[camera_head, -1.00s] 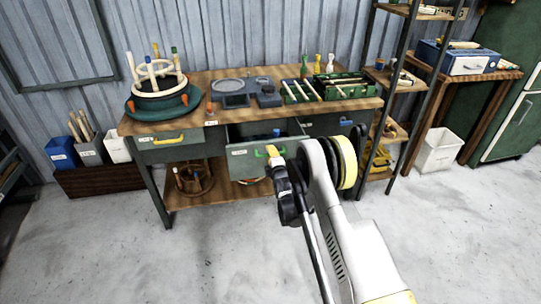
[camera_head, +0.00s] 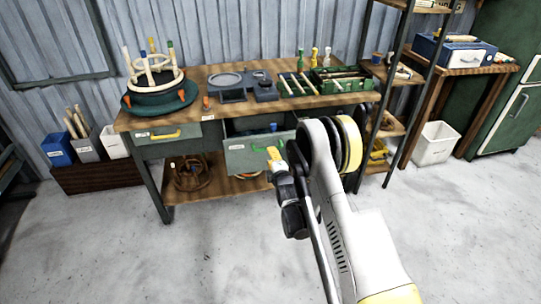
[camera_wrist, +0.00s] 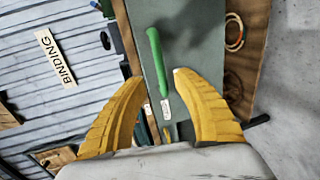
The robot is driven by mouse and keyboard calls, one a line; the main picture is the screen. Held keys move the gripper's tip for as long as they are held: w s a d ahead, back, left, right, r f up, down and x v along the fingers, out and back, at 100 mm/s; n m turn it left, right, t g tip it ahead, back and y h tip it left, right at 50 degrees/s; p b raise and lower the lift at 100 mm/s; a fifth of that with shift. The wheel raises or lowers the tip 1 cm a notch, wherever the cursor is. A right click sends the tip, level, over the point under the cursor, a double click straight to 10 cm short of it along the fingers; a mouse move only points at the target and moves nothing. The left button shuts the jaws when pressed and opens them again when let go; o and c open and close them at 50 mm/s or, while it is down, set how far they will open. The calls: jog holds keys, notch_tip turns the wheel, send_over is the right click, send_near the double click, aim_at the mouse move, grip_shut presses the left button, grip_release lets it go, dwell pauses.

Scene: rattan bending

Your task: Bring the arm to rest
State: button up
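My gripper (camera_head: 274,157) is in front of the workbench's pulled-out middle drawer (camera_head: 243,156). In the wrist view my gripper (camera_wrist: 157,76) shows two yellow fingers spread apart. The drawer's green handle (camera_wrist: 155,48) appears in the gap between and beyond the fingertips; no grip on it shows. In the head view the handle is mostly hidden behind my gripper. A blue-topped thing (camera_head: 273,127) stands up inside the drawer.
The workbench (camera_head: 203,88) bears a round stool-like frame (camera_head: 156,78) at left and a green tool tray (camera_head: 340,80) at right. A shelf rack (camera_head: 411,70) stands right of it. A white bin (camera_head: 435,143) is on the floor. The front floor is clear.

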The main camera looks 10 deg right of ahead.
dwell(0.3)
jog(key=s+r+m+g, duration=0.2)
jog(key=s+r+m, duration=0.4)
jog(key=r, duration=0.6)
jog(key=s+r+m+g, duration=0.25)
jog(key=s+r, duration=0.55)
jog(key=r, duration=0.4)
jog(key=s+m+g, duration=0.4)
jog(key=s+m, duration=0.5)
jog(key=s, duration=2.1)
jog(key=shift+s, duration=0.3)
jog(key=shift+d+m, duration=0.1)
jog(key=shift+m, duration=0.15)
